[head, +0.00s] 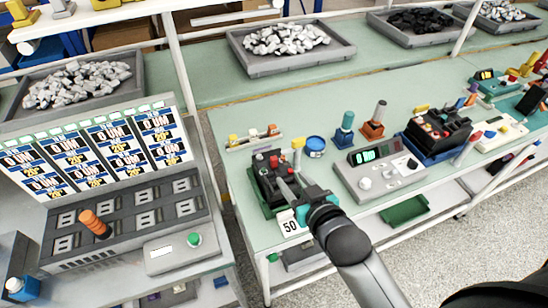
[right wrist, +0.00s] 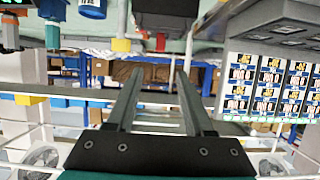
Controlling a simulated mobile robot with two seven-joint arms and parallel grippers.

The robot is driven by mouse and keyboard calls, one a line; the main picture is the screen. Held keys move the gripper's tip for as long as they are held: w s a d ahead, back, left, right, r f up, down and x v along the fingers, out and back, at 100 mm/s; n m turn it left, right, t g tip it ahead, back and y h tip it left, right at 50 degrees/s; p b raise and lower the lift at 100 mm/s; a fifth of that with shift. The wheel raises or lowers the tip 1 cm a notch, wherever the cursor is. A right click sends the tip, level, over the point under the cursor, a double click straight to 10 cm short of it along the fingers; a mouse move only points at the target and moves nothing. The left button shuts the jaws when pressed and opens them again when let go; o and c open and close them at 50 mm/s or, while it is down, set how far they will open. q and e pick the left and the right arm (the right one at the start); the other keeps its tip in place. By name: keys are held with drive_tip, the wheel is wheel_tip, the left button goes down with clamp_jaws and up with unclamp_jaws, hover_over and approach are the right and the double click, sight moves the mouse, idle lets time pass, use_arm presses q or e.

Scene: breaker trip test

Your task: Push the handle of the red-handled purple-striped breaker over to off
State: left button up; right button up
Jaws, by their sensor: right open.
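A dark breaker block (head: 264,186) with small red and dark parts on top stands near the left end of the green bench. A red handle (head: 273,161) shows on its top; I cannot make out a purple stripe. My right gripper (head: 284,187) reaches in from the lower right, its fingers over the front right of the block and hiding part of it. I cannot tell whether they touch it. In the right wrist view the two fingers (right wrist: 160,80) stand apart with nothing between them. My left gripper is not in view.
A grey meter (head: 378,180) with a green display stands right of the block. A blue-lidded jar (head: 315,144) and a small rack (head: 253,138) are behind it. A label reading 50 (head: 290,224) is at the front edge. A panel bench (head: 120,254) stands left across a gap.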

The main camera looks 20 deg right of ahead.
sight(275, 159)
drive_tip(key=b+x, duration=0.1)
drive_tip(key=x, duration=1.2)
drive_tip(key=shift+w+f+b, duration=0.1)
drive_tip(key=shift+b, duration=0.25)
drive_tip(key=shift+c, duration=0.3)
clamp_jaws()
